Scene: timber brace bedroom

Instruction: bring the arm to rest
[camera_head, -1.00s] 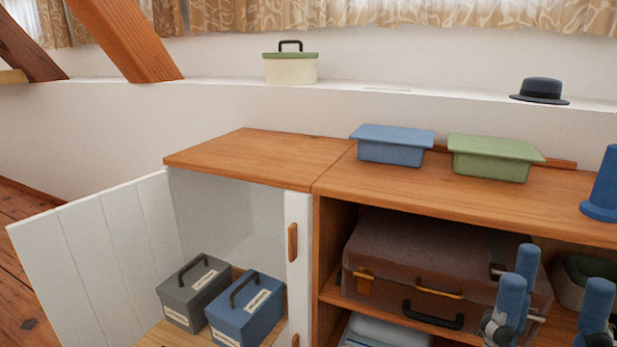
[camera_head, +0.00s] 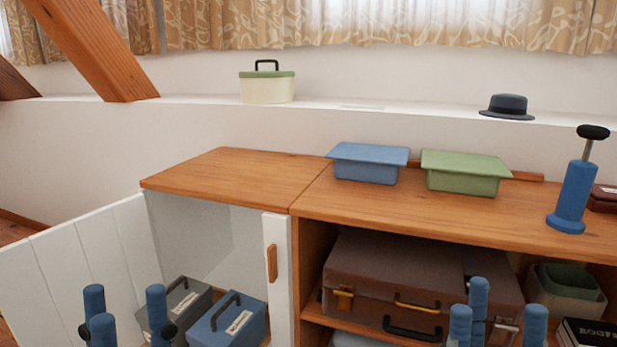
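My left gripper (camera_head: 124,312) shows at the lower left in front of the open white cabinet door and the cabinet opening. Its blue fingers stand up, spread apart, with nothing seen between them. My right gripper (camera_head: 498,315) shows at the lower right in front of the shelf with the brown suitcase (camera_head: 385,268). Its blue fingers are also spread, with nothing seen between them. Both palms and most of both arms are below the picture edge.
The white door (camera_head: 80,262) stands open at left. A grey box (camera_head: 180,300) and a blue box (camera_head: 228,318) sit inside the cabinet. The wooden top (camera_head: 240,178) holds a blue bin (camera_head: 367,163), a green bin (camera_head: 463,172) and a blue pump-like object (camera_head: 572,195).

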